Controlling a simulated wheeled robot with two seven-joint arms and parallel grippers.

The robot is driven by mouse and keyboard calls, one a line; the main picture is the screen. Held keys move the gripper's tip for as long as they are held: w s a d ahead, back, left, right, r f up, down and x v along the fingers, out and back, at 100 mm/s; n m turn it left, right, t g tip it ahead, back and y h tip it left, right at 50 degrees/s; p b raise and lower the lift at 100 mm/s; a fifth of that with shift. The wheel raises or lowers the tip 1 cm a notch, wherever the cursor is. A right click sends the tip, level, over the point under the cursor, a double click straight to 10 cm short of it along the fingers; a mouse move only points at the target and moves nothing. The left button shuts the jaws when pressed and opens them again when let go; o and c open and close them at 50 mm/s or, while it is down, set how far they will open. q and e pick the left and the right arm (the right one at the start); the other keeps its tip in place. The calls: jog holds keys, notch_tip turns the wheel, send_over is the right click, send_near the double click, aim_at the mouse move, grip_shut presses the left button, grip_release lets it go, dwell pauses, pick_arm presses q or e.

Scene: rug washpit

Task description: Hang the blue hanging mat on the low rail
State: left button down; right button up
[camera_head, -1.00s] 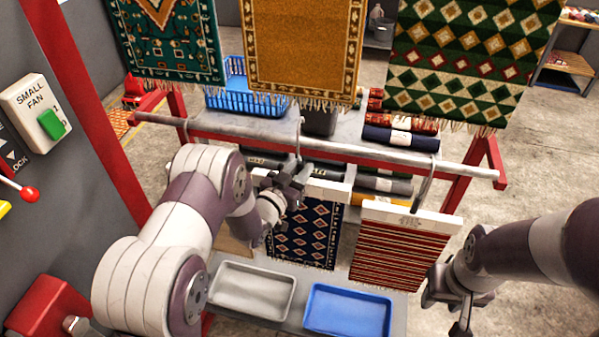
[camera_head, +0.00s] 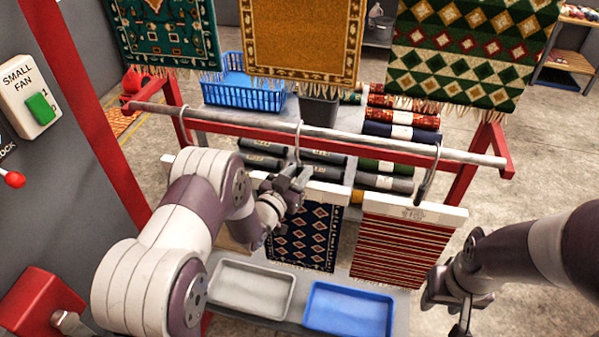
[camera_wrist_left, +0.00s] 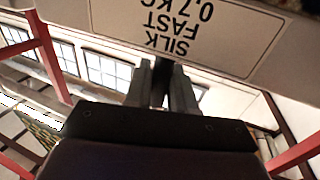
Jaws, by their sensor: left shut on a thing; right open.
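The blue hanging mat (camera_head: 303,237), dark blue with a diamond pattern, hangs from a white header bar (camera_head: 328,192) with a metal hook (camera_head: 298,145) above. My left gripper (camera_head: 290,180) is shut at the hook's base, just above the bar. In the left wrist view the bar (camera_wrist_left: 205,30) carries a "SILK FAST 0.7" label close to the fingers (camera_wrist_left: 161,85). The hook's top meets the low rail (camera_head: 350,142) in the picture; I cannot tell whether it bears on it. My right gripper (camera_head: 462,310) is open and empty at lower right.
A red striped mat (camera_head: 400,245) hangs close on the right by its own hook (camera_head: 430,178). Another hook (camera_head: 182,125) is on the left. A grey tray (camera_head: 252,288) and a blue tray (camera_head: 348,310) lie below. Big rugs (camera_head: 300,45) hang behind. A red post (camera_head: 100,130) stands left.

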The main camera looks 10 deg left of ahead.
pick_arm(q)
jog(key=c, duration=0.9)
grip_release()
jog(key=shift+o, duration=0.2)
jog(key=shift+s, duration=0.15)
